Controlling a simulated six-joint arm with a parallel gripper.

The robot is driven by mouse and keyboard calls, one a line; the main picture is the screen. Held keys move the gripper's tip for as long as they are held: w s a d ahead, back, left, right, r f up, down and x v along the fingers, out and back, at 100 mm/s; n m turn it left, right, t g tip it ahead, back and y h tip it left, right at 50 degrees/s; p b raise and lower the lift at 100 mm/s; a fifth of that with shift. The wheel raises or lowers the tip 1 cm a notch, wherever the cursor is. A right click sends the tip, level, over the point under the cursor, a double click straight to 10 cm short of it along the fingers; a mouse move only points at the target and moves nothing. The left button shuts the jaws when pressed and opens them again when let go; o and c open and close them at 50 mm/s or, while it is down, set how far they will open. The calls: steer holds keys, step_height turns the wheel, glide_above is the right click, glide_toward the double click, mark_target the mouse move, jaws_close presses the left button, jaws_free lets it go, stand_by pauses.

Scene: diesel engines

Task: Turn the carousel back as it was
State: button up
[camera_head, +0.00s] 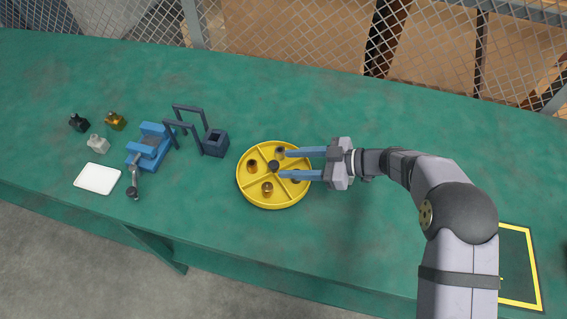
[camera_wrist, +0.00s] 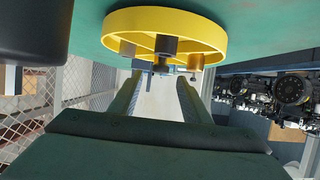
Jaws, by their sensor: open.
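The yellow carousel (camera_head: 245,188) is a round tray with dividing ribs, lying on the green bench, and it also shows upside down in the wrist view (camera_wrist: 212,37). A dark knob (camera_head: 273,166) stands at its centre. Small brown and copper cylindrical parts sit in its compartments, one at the left (camera_head: 252,163) and one at the front (camera_head: 267,187). My gripper (camera_head: 282,164) is open, with its blue fingers reaching over the right half of the carousel from the right. The fingers partly cover the right-hand compartments. I cannot tell whether they touch the knob or a part.
Left of the carousel are a dark blue square holder (camera_head: 215,143), a dark frame (camera_head: 188,110) and a blue device with a crank (camera_head: 148,150). Small blocks (camera_head: 115,121) and a white plate (camera_head: 97,179) lie farther left. A yellow outlined area (camera_head: 522,303) is at right. The bench in front is clear.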

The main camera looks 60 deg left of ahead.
steer(key=shift+v, duration=1.7)
steer(key=c, duration=0.3)
steer(key=r, duration=0.1)
steer(key=a+r, duration=0.1)
steer(key=shift+s+r+n, duration=0.25)
steer(key=shift+r+n, duration=0.05)
jaws_close()
step_height(320, 180, up, 5)
steer(key=n+h, duration=0.1)
steer(key=n, duration=0.1)
steer(key=n+t+h, duration=0.3)
steer(key=n+t, duration=0.2)
glide_toward(296, 166)
steer(key=shift+p+x, duration=0.35)
steer(key=shift+x, duration=2.25)
